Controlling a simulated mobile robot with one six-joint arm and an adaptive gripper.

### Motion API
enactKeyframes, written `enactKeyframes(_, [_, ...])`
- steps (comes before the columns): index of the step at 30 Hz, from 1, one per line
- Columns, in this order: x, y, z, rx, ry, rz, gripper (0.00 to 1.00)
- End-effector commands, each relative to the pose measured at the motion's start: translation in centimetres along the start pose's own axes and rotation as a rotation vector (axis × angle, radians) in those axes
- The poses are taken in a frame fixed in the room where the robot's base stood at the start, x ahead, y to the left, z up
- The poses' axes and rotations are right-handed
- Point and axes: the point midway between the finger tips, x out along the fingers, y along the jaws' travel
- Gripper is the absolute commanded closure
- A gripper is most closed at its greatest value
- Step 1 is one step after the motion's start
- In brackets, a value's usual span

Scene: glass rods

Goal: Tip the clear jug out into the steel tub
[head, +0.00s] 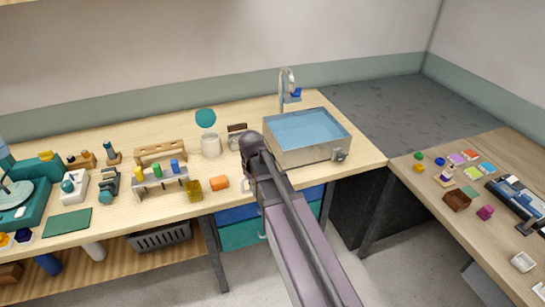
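The steel tub (306,157) stands at the right end of the long wooden bench, with blue water showing inside it. A pale, round, upright vessel (211,146) stands on the bench to the left of the tub, apart from it. It may be the clear jug; its contents and any handle are too small to tell. My arm reaches up from the bottom right and ends in a dark rounded joint in front of the tub's left side. My gripper does not show, so whether it holds anything cannot be seen.
A tap (288,88) rises behind the tub. A small brown rack (236,137) stands between vessel and tub. A wooden rack (161,150) stands further left. A second table (440,222) is at right.

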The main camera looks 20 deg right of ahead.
Motion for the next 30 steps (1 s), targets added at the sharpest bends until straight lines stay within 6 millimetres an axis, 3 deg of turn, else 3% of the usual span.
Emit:
enactKeyframes(19, [-0.5,0.0,0.0,0.0,0.0,0.0,1.0])
enactKeyframes(30, [-4.7,0.0,0.0,0.0,0.0,0.0,1.0])
